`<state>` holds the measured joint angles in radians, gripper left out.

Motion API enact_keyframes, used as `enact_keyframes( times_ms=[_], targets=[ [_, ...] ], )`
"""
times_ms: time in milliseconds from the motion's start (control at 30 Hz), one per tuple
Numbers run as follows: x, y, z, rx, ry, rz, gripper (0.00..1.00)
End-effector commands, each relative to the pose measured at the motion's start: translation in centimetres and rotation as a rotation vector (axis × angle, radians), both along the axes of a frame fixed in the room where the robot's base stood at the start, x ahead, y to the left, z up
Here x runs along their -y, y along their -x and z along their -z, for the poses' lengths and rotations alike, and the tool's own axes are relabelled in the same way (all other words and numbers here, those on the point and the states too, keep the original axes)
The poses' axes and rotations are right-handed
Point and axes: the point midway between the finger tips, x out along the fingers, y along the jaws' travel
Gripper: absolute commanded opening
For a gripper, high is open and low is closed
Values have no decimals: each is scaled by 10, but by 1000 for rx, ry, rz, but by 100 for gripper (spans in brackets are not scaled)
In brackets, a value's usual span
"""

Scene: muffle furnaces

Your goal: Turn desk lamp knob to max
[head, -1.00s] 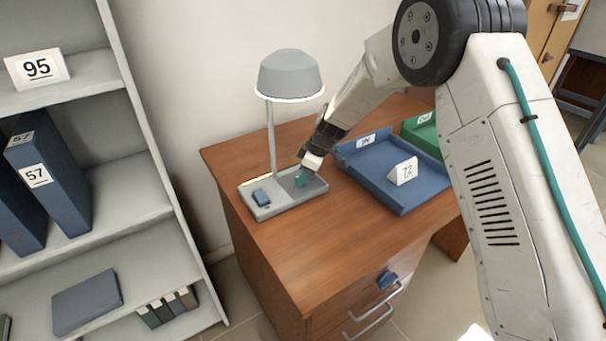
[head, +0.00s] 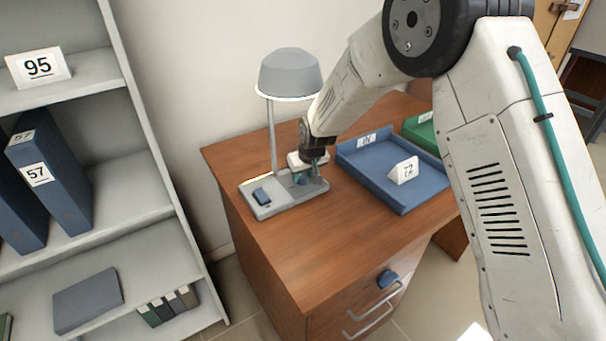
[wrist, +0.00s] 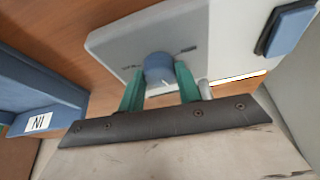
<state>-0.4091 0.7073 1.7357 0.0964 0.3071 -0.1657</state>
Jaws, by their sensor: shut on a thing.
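The grey desk lamp (head: 289,72) stands on the wooden desk, with its flat base (head: 281,204) at the desk's left side. On the base are a blue rocker switch (head: 261,196) and a round blue knob (head: 301,179). In the wrist view the knob (wrist: 158,68) sits between the green fingers of my gripper (wrist: 159,82), which is shut on it from both sides. The switch (wrist: 290,28) shows at the wrist view's upper right. In the head view my gripper (head: 308,174) points down at the base and partly hides the knob.
A blue tray (head: 375,187) with a card marked 72 (head: 404,171) lies just right of the lamp base. A green tray (head: 412,130) is behind it. A shelf with blue binders (head: 50,180) stands at the left. The desk front is clear.

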Motion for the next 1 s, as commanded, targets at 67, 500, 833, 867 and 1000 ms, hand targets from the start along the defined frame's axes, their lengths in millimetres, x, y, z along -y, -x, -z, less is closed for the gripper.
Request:
enact_keyframes(
  times_ms=[67, 500, 833, 867, 1000],
  targets=[
    [-1, 0, -1, 2, 0, 37, 11],
    [-1, 0, -1, 1, -1, 137, 11],
    [-1, 0, -1, 0, -1, 139, 11],
    [-1, 0, -1, 0, -1, 139, 37],
    [-1, 0, 0, 0, -1, 139, 56]
  ],
)
